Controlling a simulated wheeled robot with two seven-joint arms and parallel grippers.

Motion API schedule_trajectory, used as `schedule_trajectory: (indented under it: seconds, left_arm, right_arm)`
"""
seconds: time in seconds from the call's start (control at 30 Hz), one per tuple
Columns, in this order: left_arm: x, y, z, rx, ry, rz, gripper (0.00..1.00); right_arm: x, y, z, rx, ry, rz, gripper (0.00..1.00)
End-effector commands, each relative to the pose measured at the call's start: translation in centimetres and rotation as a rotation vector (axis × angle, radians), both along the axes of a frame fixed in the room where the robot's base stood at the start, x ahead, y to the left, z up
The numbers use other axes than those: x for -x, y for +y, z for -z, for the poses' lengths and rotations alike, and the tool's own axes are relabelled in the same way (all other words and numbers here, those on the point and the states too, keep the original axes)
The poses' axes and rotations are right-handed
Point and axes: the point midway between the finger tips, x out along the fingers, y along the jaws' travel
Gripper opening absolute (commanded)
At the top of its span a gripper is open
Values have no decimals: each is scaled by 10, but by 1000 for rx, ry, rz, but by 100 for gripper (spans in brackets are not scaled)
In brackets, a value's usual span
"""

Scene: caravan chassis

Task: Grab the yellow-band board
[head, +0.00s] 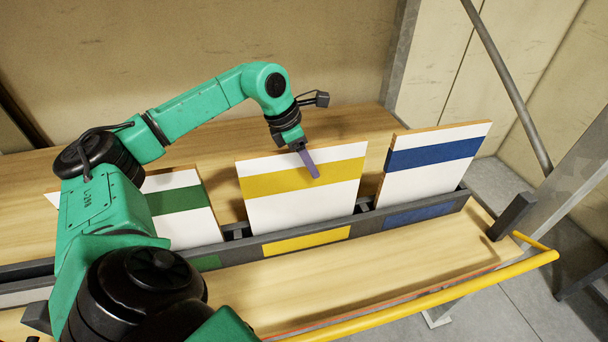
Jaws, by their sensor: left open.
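The yellow-band board (301,208) is white with a broad yellow stripe across its upper part. It stands leaning back in a dark slotted rack (367,225), in the middle, above a yellow patch on the rack's front. My left gripper (313,174) is open and hangs over the board's upper edge. One purple finger shows in front of the yellow stripe; the other finger is hidden. I cannot tell whether the finger touches the board. My right gripper is not in view.
A blue-band board (433,163) stands to the right and a green-band board (184,215) to the left, partly behind my arm. The rack sits on a wooden bench (390,260). A yellow rail (470,290) runs along its front edge.

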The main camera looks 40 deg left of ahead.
Motion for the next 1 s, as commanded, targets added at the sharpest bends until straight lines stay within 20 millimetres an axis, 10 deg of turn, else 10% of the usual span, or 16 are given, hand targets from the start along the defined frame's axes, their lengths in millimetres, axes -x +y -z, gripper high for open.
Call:
schedule_trajectory:
  seconds: [0.6, 0.77, 1.0]
  left_arm:
    - [0, 0, 4, 0, 0, 0, 57]
    - [0, 0, 4, 0, 0, 0, 0]
    - [0, 0, 4, 0, 0, 0, 0]
  right_arm:
    - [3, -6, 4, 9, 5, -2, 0]
    - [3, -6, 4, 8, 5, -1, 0]
    - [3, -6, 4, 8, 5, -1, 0]
